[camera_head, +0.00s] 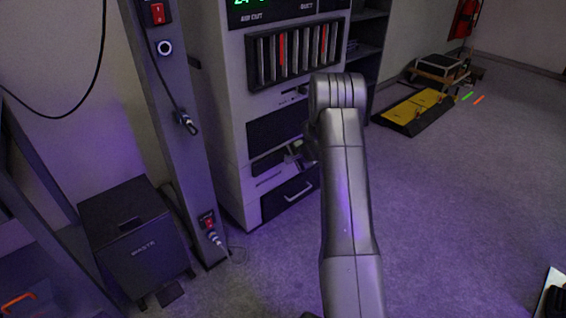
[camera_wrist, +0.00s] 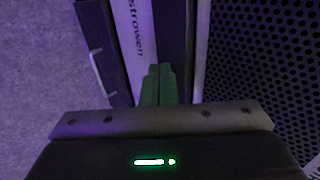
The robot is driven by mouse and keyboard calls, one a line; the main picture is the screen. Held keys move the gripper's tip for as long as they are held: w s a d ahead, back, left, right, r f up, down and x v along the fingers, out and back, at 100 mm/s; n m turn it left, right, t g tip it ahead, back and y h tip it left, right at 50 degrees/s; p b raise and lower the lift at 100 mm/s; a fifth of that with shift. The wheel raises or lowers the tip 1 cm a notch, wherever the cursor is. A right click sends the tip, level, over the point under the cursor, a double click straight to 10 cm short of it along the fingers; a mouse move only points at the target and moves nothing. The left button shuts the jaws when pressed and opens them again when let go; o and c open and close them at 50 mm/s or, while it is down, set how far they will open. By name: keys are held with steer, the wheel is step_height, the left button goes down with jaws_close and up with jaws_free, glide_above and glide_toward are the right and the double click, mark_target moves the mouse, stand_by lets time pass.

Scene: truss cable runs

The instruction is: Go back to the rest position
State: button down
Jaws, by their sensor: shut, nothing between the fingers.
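My gripper (camera_wrist: 159,72) shows in the wrist view with its two dark green fingers together and nothing between them. In the head view my arm reaches up the middle, and the gripper end (camera_head: 298,153) is partly hidden behind it. The gripper is in front of the pale equipment cabinet (camera_head: 226,110), near its lower drawer (camera_head: 290,194). In the wrist view the cabinet front shows beyond the fingers, with a printed label (camera_wrist: 137,28) and a drawer handle (camera_wrist: 98,70) to the left. Whether the fingers touch the cabinet cannot be told.
A grey post (camera_head: 165,120) with switches and plugged cables stands left of the cabinet. A dark waste bin (camera_head: 140,245) stands at lower left. A yellow and black ramp (camera_head: 415,108) lies at the back right. The floor (camera_head: 460,190) on the right is mostly clear.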

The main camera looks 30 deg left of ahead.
steer(key=v, duration=0.8)
steer(key=shift+r+p, duration=0.35)
steer(key=shift+p, duration=0.1)
steer(key=shift+w+f, duration=0.1)
